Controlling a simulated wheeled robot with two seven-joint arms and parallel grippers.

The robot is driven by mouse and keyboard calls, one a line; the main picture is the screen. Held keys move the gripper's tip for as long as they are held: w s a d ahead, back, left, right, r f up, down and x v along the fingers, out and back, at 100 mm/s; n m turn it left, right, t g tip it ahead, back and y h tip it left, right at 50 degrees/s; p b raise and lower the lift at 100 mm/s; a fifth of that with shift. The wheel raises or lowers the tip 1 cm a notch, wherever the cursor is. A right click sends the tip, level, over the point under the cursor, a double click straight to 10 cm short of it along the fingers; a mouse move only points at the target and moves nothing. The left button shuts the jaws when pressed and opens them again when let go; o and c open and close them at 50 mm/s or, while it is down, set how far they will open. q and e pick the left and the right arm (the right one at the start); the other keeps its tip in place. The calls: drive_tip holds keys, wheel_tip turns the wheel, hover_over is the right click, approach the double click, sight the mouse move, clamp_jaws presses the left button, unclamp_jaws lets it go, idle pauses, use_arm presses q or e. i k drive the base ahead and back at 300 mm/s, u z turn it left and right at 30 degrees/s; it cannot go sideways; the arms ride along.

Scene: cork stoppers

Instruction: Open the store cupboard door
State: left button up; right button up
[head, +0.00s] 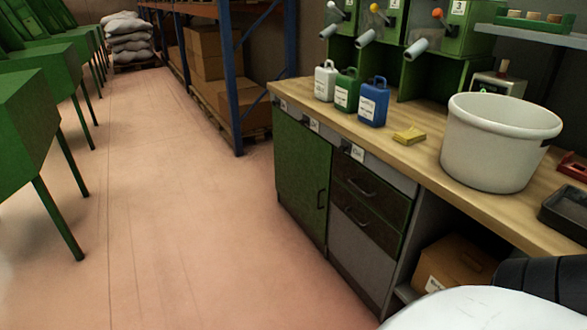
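The cupboard door (301,182) is a green panel at the left end of the wooden-topped counter, in the head view. It looks shut, flush with the counter front. Neither of my grippers is in view. A white rounded part and a dark ribbed part at the bottom right look like parts of me.
A brown box (459,264) sits in the open bay. White, green and blue canisters and a large white tub (499,142) stand on the counter. The floor (190,220) before the door is clear; green machines stand left.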

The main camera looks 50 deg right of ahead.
sight(303, 159)
drive_tip(key=i, duration=2.1)
drive_tip(key=z, duration=0.75)
drive_tip(key=i, duration=1.9)
drive_tip(key=z, duration=1.9)
drive_tip(key=i, duration=0.7)
drive_tip(key=z, duration=0.5)
